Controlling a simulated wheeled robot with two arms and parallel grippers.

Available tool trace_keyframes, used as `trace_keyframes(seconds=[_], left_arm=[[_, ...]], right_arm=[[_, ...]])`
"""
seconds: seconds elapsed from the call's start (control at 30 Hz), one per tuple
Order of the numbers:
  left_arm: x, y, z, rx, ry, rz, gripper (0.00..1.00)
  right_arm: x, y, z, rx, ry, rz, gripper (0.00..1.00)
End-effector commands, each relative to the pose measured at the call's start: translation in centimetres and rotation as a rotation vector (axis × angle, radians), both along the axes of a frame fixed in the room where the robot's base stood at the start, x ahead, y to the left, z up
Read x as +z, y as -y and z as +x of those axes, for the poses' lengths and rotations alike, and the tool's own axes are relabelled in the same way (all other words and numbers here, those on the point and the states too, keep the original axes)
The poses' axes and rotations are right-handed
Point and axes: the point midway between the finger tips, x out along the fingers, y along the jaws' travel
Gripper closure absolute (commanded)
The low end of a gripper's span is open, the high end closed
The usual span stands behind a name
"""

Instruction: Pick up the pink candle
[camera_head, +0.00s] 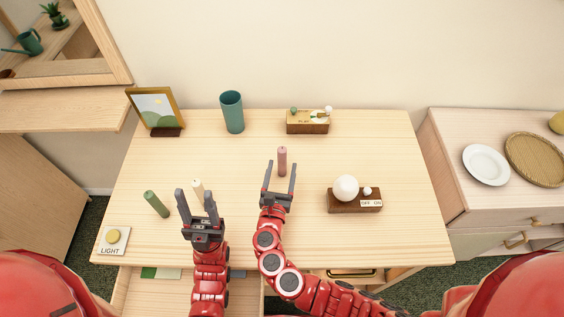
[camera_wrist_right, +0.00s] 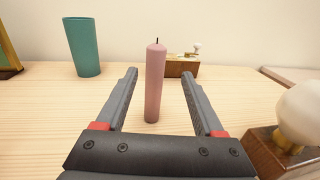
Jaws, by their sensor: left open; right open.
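The pink candle (camera_head: 282,161) stands upright on the wooden table (camera_head: 350,240), a little right of its middle. My right gripper (camera_head: 281,170) is open just in front of it. In the right wrist view the pink candle (camera_wrist_right: 155,85) stands between the lines of the two open fingers (camera_wrist_right: 158,75), with space on both sides. I cannot tell how far it is between the fingertips. My left gripper (camera_head: 196,194) is open, near a cream candle (camera_head: 197,186) that it partly hides.
A teal cup (camera_head: 232,112), a picture frame (camera_head: 156,108) and a small wooden box (camera_head: 307,126) stand at the back. A wooden block with white balls (camera_head: 355,205) is to the right. A light button (camera_head: 113,240) is at front left. An open drawer (camera_head: 140,290) is below.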

Motion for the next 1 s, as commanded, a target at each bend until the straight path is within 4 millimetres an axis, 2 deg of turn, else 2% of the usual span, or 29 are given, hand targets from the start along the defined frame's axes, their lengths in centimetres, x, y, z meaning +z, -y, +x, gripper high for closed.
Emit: trace_keyframes(seconds=[0.4, 0.67, 1.0], left_arm=[[-1.1, 0.0, 0.0, 0.000, 0.000, 0.000, 0.50], [-1.1, 0.0, 0.0, 0.000, 0.000, 0.000, 0.50], [-1.1, 0.0, 0.0, 0.000, 0.000, 0.000, 0.50]], right_arm=[[-0.1, 0.1, 5.1, 0.001, -0.002, -0.001, 0.30], [0.0, 0.1, 5.3, 0.002, -0.002, -0.002, 0.30], [0.0, 0.1, 5.3, 0.002, -0.002, -0.001, 0.91]])
